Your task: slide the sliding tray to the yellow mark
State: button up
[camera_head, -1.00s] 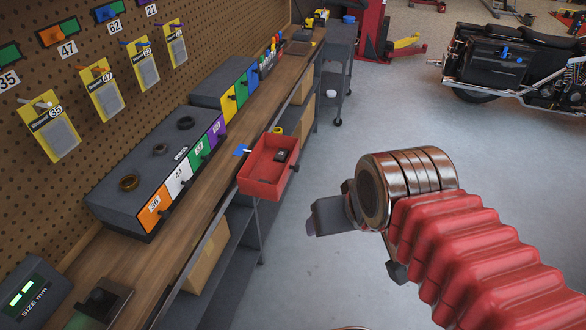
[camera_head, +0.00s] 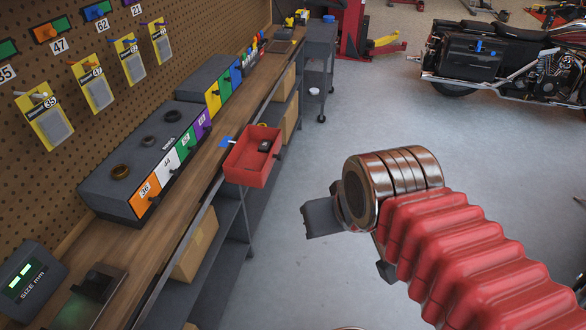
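A red open tray (camera_head: 247,174) juts out over the front edge of the workbench, with a small dark object (camera_head: 265,146) in it. I take it to be the sliding tray. A small yellow patch (camera_head: 262,126) shows at the tray's far side, mostly hidden; I cannot tell whether it is the yellow mark. A blue patch (camera_head: 225,142) lies at the tray's left side. My gripper (camera_head: 350,246) is out in front of the bench, right of and nearer than the tray, not touching it. Its dark finger parts are half hidden by my wrist, so its opening is unclear.
The wooden bench top (camera_head: 172,225) runs along the left, with a grey drawer box (camera_head: 120,172) and a size display (camera_head: 30,281) on it. A pegboard stands behind. A grey cart (camera_head: 319,60) stands beyond the bench. The floor (camera_head: 350,120) between bench and motorcycle (camera_head: 480,55) is clear.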

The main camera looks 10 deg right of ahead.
aim_at(244, 154)
jog(key=k, duration=1.1)
jog(key=z, duration=0.25)
jog(key=i, duration=2)
jog(key=u, duration=0.55)
